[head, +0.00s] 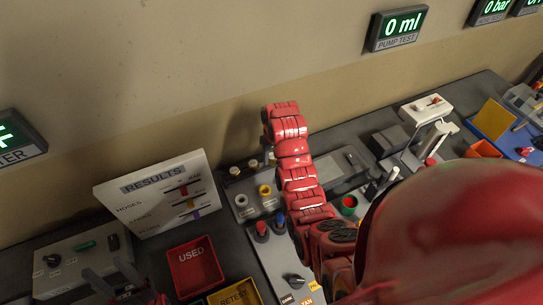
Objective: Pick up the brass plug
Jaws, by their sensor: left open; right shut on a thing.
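My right arm reaches from the lower right to the back of the bench. Its gripper (268,152) is mostly hidden behind my red arm links; a narrow dark part shows beside a small plug (271,159). It is shut on this plug, whose colour is hard to tell. A yellow ring-shaped piece (265,190) and a white one lie in front. My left gripper (112,278) is open and empty at the lower left, its two grey fingers apart.
A red USED bin (194,266) and a yellow RETEST bin (236,294) stand at the front. A RESULTS board (160,194) leans behind them. A grey control box (82,258) is at the left. A red knob (261,229) and a blue one stand near my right arm.

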